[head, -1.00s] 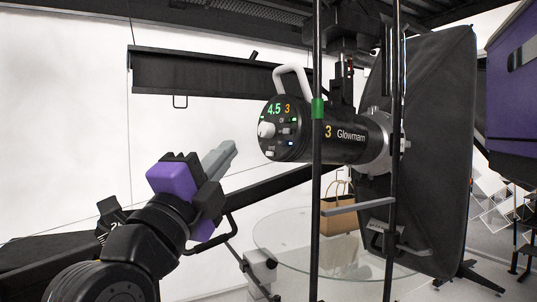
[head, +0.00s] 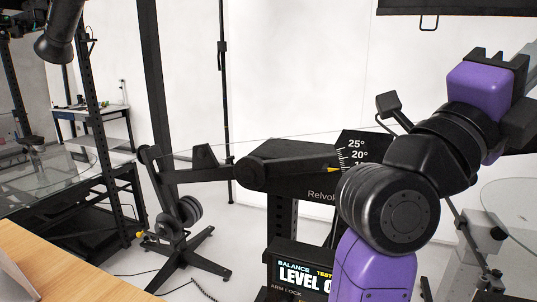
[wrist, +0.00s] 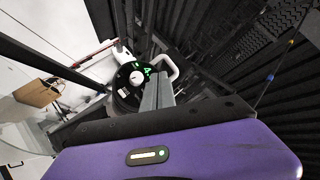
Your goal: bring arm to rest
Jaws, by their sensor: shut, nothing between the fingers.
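My arm reaches up at the right of the head view, with purple and black links. My gripper (head: 526,62) is at the upper right edge of that view, partly cut off by the frame. In the wrist view its grey fingers (wrist: 158,88) are together, with nothing seen between them. Beyond the fingers is the round black control face of a studio light (wrist: 128,82), with a white handle and green marks. I cannot tell how far the fingers are from it.
A black boom stand with an angle scale (head: 290,170) is close beside my arm. A weighted stand (head: 180,215) is on the floor. A glass table (head: 50,180) and a wooden top (head: 60,275) are left. A paper bag (wrist: 38,93) shows in the wrist view.

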